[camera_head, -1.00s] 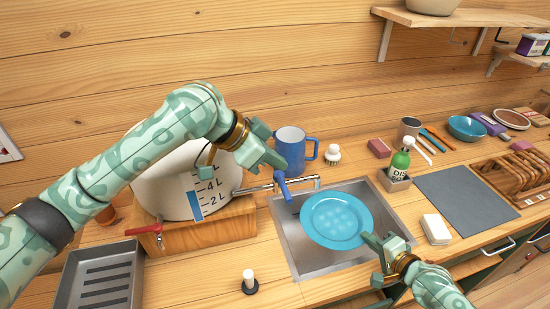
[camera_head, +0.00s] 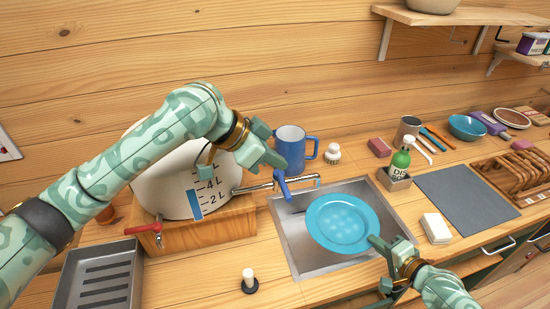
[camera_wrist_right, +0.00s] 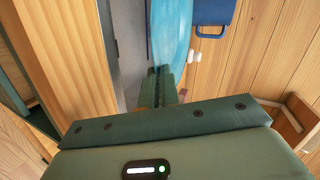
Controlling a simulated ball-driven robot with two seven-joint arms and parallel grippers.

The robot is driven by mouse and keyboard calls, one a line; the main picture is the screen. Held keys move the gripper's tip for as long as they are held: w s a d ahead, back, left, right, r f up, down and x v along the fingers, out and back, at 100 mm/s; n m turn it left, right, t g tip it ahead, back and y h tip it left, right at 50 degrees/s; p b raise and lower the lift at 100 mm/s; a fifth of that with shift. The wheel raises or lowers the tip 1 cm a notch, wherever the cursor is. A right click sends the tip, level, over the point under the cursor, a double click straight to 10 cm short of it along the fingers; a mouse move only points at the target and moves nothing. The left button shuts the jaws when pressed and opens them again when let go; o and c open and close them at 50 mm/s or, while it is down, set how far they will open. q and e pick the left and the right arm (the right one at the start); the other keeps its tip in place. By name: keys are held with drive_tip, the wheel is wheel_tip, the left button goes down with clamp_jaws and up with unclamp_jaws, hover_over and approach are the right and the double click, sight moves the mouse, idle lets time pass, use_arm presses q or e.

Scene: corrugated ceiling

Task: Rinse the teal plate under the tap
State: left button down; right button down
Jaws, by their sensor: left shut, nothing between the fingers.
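The teal plate (camera_head: 343,222) is over the sink (camera_head: 300,258) with its face showing in the head view. My right gripper (camera_head: 378,247) is shut on the plate's near right rim. The right wrist view shows the plate (camera_wrist_right: 170,35) nearly edge-on between the fingers (camera_wrist_right: 163,78). The metal tap (camera_head: 300,183) runs from the white tank (camera_head: 170,190) to just above the plate's far side. My left gripper (camera_head: 276,157) is shut and empty, just above the lever. No water stream is visible.
A blue mug (camera_head: 290,147) and white-topped brush (camera_head: 332,153) stand behind the tap. A soap bottle (camera_head: 400,160), sponge (camera_head: 436,228) and grey mat (camera_head: 465,199) are right of the sink. A black-based white peg (camera_head: 249,280) and grey tray (camera_head: 100,282) are at the front left.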

drive_tip(key=shift+r, duration=0.1)
idle(0.4)
drive_tip(key=shift+s+d+r+p, duration=0.2)
drive_tip(key=shift+d+r+p, duration=0.1)
drive_tip(key=shift+r, duration=0.05)
drive_tip(key=s+d+r+p, duration=0.1)
drive_tip(key=s+d+r, duration=0.1)
drive_tip(key=d+r, duration=0.1)
drive_tip(key=shift+s+d+r+p, duration=0.15)
drive_tip(key=shift+s+d+p, duration=0.05)
drive_tip(key=shift+s+p, duration=0.15)
idle(1.0)
